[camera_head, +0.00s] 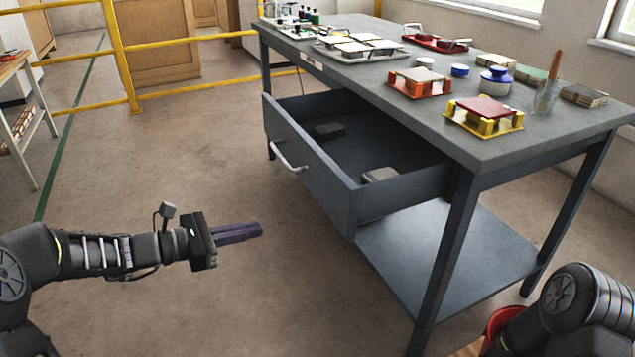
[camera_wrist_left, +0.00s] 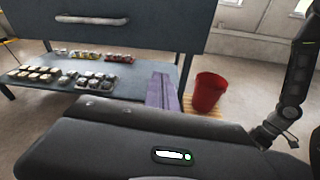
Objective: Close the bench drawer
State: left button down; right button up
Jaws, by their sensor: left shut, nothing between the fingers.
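The bench drawer (camera_head: 330,170) is pulled well out from under the grey bench top (camera_head: 560,130). Its silver handle (camera_head: 289,158) is on the front panel, facing left. Two dark objects lie inside the drawer. My left gripper (camera_head: 258,230) is shut and empty, with its fingers pointing right, in front of and below the drawer front, apart from it. In the left wrist view the drawer front with its handle (camera_wrist_left: 92,20) shows at the top, and the shut fingers (camera_wrist_left: 162,90) are below it. In the head view, part of my right arm shows at lower right; its gripper is out of frame.
The bench top holds trays, tile stands, jars and a brush in a glass. A lower shelf (camera_head: 450,260) holds rows of small items (camera_wrist_left: 75,77) in the wrist view. A red bucket (camera_wrist_left: 209,92) stands beside the bench. A yellow rail (camera_head: 120,55) is behind; floor left of the drawer is clear.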

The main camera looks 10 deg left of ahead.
aim_at(328, 193)
pick_arm(q)
jog(key=r, duration=0.1)
jog(key=r+h, duration=0.1)
jog(key=r, duration=0.1)
jog(key=d+r+h, duration=0.1)
jog(key=shift+s+r+n, duration=0.1)
jog(key=shift+r+n, duration=0.25)
jog(key=shift+n, duration=0.05)
pick_arm(e)
jog(key=shift+w+a, duration=0.1)
jog(key=shift+w, duration=0.2)
